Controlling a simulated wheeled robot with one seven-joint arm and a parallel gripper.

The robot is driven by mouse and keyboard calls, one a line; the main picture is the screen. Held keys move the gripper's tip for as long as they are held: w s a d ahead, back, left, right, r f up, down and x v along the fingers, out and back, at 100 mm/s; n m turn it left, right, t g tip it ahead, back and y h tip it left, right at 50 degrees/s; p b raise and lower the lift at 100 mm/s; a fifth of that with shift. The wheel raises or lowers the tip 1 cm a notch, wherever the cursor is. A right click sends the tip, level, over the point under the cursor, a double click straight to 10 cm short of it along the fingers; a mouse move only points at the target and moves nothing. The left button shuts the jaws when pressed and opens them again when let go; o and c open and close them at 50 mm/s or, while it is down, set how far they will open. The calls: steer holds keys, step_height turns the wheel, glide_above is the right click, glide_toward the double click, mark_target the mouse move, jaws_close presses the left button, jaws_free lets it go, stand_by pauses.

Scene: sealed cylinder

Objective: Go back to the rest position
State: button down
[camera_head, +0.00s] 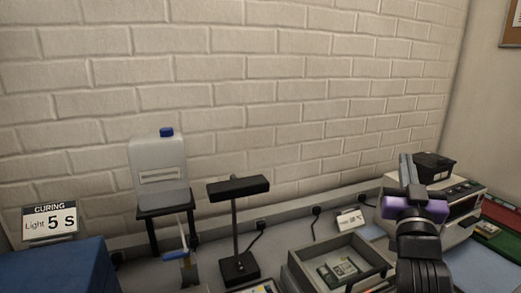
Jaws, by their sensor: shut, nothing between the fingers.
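My gripper (408,170) is at the right of the head view, raised in front of the wall and the white machine. Its dark fingers point up and are together, with nothing seen between them. A purple band (415,209) sits below the fingers on my arm. The gripper touches nothing that I can make out.
A black lamp (238,188) stands mid-table. Left of it are a white jug with a blue cap (159,172) on a black stand, a curing sign (50,222) and a blue box (62,268). A grey tray (310,278) and white machine (462,203) are close to my arm.

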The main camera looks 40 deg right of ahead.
steer(key=s+a+f+n+t+y, duration=0.1)
steer(key=a+f+n+t+y, duration=0.35)
steer(key=a+f+y, duration=0.55)
steer(key=s+a+f+n+t+y, duration=0.1)
steer(key=a+f+n+t+y, duration=0.35)
steer(key=a, duration=0.85)
steer(key=s+a+f+g+y, duration=0.2)
steer(key=s+a+f+g, duration=0.2)
steer(key=s+a+f, duration=0.3)
steer(key=s+a+f+g+y, duration=0.2)
steer(key=s+a+f+g, duration=0.2)
steer(key=s, duration=0.9)
steer(key=a+f, duration=0.3)
steer(key=f, duration=0.1)
steer(key=shift+s+a, duration=0.2)
steer(key=shift+s, duration=0.05)
